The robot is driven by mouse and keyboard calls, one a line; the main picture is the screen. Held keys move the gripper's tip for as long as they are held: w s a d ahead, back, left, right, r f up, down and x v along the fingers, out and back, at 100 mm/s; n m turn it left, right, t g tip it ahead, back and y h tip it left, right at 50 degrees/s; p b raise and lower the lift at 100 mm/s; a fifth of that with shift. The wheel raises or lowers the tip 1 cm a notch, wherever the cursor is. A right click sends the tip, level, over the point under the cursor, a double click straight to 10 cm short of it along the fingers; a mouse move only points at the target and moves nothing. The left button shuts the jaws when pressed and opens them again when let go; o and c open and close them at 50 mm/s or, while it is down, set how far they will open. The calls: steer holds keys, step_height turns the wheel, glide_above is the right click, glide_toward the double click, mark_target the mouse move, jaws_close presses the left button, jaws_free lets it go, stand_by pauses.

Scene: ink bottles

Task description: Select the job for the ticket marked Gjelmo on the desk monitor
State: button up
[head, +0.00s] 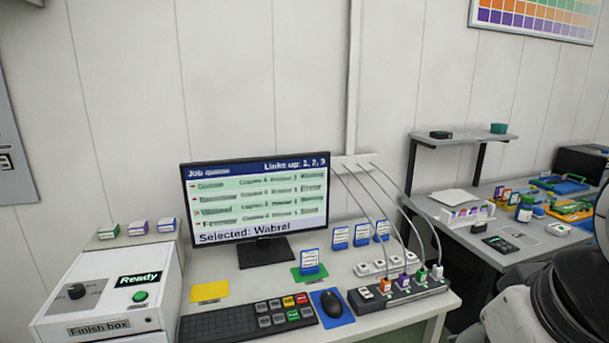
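The desk monitor (256,202) stands upright and lit at the back of the desk. The bottom line reads "Selected: Wabrel". A black keyboard (222,323) lies in front, with grey, red, yellow and green keys at its right end. A mouse (336,302) rests on a blue pad. A blue-and-white ticket (309,261) stands on a green mat; its writing is unreadable. My gripper is not in view; parts of my arm show at lower right.
Three similar tickets (361,235) stand right of the monitor. A black strip (403,293) with cabled coloured plugs lies right of the mouse. A white finish box (107,300) showing "Ready" stands at left, near a yellow mat (209,292). A second table (459,238) is at right.

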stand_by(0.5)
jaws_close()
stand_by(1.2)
